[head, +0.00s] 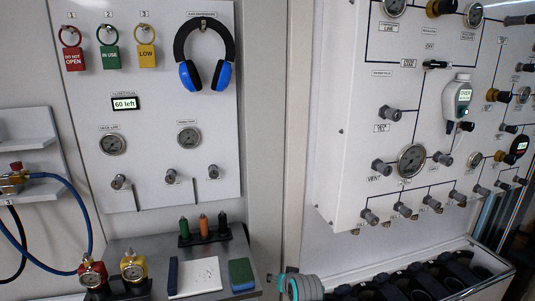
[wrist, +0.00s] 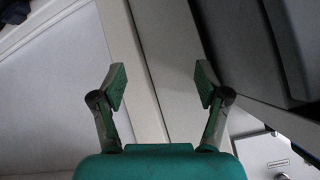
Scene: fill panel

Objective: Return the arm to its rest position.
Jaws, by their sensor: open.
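My gripper (wrist: 160,84) is open in the wrist view. Its two green-padded fingers stand wide apart with nothing between them. Behind the fingers are pale panel surfaces and a dark grey surface at the upper right, and no finger touches them as far as I can see. In the head view a grey and teal part of my arm (head: 300,287) shows at the bottom edge, just right of the small bench. The rest of my arm is out of that view.
The grey bench (head: 216,252) holds a notepad (head: 196,276), a green-blue block (head: 241,274), a marker rack (head: 204,238) and gauge fittings (head: 133,267). A valve panel (head: 345,150) stands at right above a bin of cylinders (head: 478,248). A tag board (head: 160,85) hangs at left.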

